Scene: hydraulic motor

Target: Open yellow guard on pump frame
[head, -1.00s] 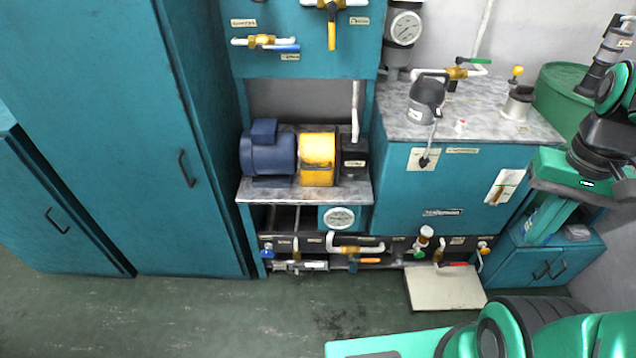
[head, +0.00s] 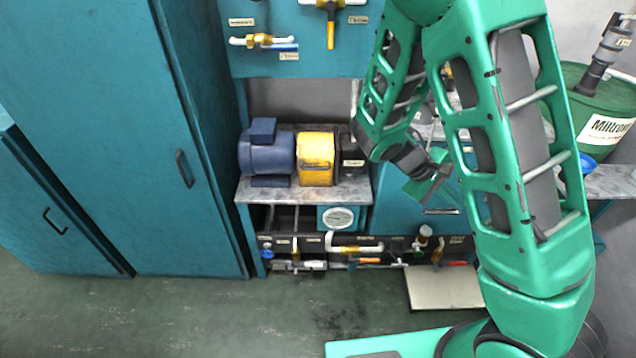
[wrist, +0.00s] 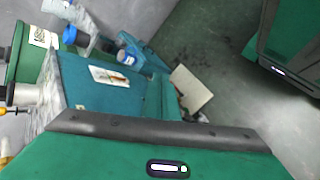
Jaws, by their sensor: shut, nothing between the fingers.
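The yellow guard (head: 316,158) is a worn box-shaped cover on the grey shelf of the pump frame (head: 290,201). It stands between the blue motor (head: 266,153) and a black block (head: 352,158), and appears closed down. In the head view my gripper (head: 430,186) is to the right of the guard, apart from it, in front of the teal cabinet. It is shut and empty, with its fingertips hard to make out. In the wrist view its green body (wrist: 160,155) fills the bottom, and the guard is not seen there.
A gauge (head: 340,218) and a row of valves (head: 350,249) lie below the shelf. Above hangs a teal panel with a yellow-handled valve (head: 331,28). A green drum (head: 600,110) stands at right. The floor (head: 200,315) in front is clear.

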